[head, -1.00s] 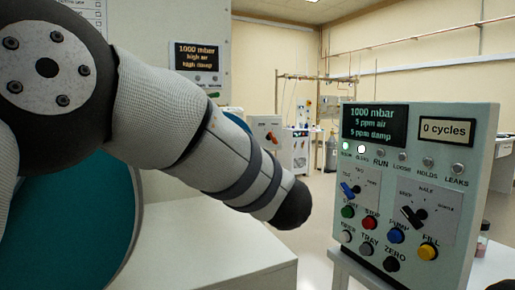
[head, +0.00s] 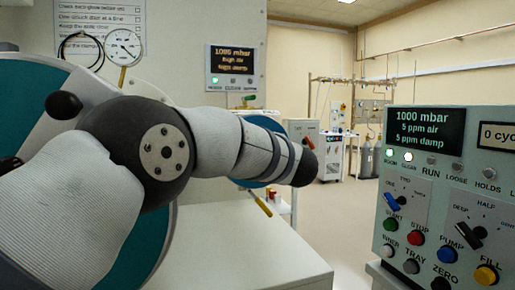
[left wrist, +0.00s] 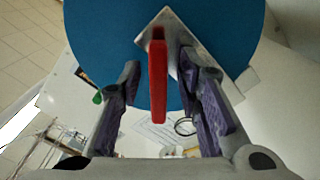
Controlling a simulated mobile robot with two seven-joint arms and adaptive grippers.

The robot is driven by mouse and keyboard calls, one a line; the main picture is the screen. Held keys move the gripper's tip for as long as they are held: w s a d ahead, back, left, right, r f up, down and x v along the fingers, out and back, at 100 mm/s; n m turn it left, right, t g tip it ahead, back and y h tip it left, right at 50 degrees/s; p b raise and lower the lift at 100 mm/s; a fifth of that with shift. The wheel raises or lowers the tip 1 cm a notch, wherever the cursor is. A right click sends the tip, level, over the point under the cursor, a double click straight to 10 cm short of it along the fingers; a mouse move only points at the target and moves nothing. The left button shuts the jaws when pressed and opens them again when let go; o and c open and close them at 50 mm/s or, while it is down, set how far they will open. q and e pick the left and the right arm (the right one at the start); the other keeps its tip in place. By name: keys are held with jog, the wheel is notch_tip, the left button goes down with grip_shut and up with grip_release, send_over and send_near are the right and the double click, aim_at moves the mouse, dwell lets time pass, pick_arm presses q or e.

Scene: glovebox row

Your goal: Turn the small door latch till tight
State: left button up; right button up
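In the left wrist view a red latch handle (left wrist: 158,85) stands on a pale diamond-shaped plate (left wrist: 205,45) in front of a round blue door (left wrist: 100,35). My left gripper (left wrist: 161,75) is open, with one finger on each side of the handle. Gaps show on both sides, and I see no clear contact. In the head view my left arm hides the gripper and latch; part of a smaller blue disc (head: 272,128) shows behind the arm. My right gripper is not in view.
A control panel (head: 443,190) with switches and coloured buttons stands at the right. A large teal disc (head: 20,100) is at the left. A white bench top (head: 240,255) lies below my arm. A yellow-handled lever (head: 260,201) is under the arm. Open floor lies beyond.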

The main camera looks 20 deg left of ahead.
pick_arm(q)
jog(key=shift+s+r, duration=0.1)
grip_shut()
jog(key=m, duration=0.5)
jog(key=shift+d, duration=0.1)
jog(key=m, duration=0.4)
jog(key=shift+w+d, duration=0.15)
jog(key=shift+w, duration=0.05)
jog(key=m, duration=0.5)
jog(key=shift+d, duration=0.1)
jog(key=shift+w+f+m, duration=0.1)
jog(key=shift+f+m, duration=0.1)
jog(key=shift+m, duration=1.7)
